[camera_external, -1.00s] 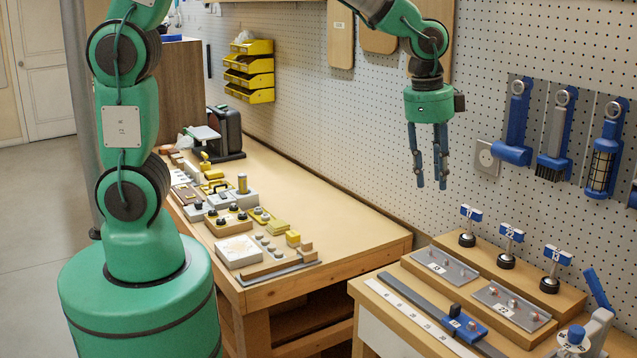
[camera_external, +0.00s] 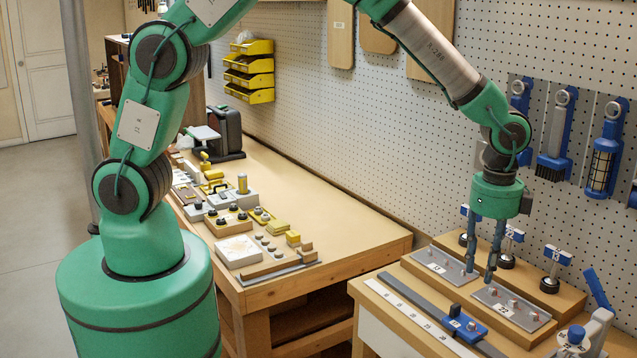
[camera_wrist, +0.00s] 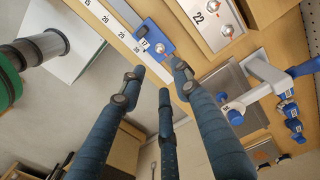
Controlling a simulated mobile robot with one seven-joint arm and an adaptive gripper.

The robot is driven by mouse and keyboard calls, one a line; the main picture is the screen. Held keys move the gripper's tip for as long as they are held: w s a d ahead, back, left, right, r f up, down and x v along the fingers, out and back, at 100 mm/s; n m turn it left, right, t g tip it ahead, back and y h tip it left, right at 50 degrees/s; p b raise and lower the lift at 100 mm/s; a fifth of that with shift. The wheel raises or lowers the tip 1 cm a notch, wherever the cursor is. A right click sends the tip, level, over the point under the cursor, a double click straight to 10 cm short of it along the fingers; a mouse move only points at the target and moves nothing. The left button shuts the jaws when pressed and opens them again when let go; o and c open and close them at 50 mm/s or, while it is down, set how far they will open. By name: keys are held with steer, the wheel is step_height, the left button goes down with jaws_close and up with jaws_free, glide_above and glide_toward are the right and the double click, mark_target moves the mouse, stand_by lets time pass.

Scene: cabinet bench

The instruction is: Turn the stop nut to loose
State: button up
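A blue stop block (camera_external: 468,327) sits on the dark grey rail beside the white number scale; it also shows in the wrist view (camera_wrist: 153,38) with a label that looks like 17. A small silver-and-red part shows on its end. I cannot tell for sure which part is the stop nut. My gripper (camera_external: 481,273) points down above the grey plates, behind the rail. It is open and empty, its blue-grey fingers apart. In the wrist view the fingertips (camera_wrist: 158,80) appear just below the block, with no visible contact.
Two grey plates, labelled 19 (camera_external: 437,266) and 22 (camera_external: 503,303), lie on the wooden step. Several blue-headed tools (camera_external: 555,257) stand behind. A white device with a blue knob (camera_external: 576,334) stands at the right. The long table (camera_external: 330,220) has a clear right side.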

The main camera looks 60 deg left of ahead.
mark_target(473, 323)
stand_by(0.3)
step_height(473, 323, down, 14)
steer(key=shift+r+b, duration=0.15)
steer(key=shift+b, duration=0.35)
stand_by(0.3)
steer(key=shift+c, duration=0.3)
jaws_close()
